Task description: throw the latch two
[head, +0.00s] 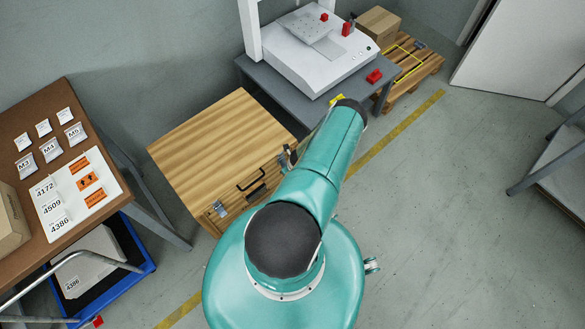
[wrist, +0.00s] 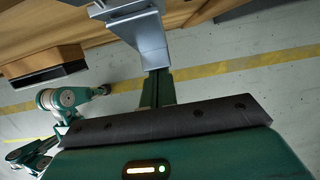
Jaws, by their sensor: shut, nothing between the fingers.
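A wooden chest (head: 222,130) stands left of my arm, with a metal latch (head: 219,209) at its front left. A second metal latch (head: 286,158) is at the front right, partly covered by my arm. In the wrist view, grey metal latch parts (wrist: 122,12) show at the top against the wood. My gripper (wrist: 151,48) is shut, its grey tips close to these parts. I cannot tell whether they touch. My fingertips are hidden behind my arm in the head view.
Free floor lies at right.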

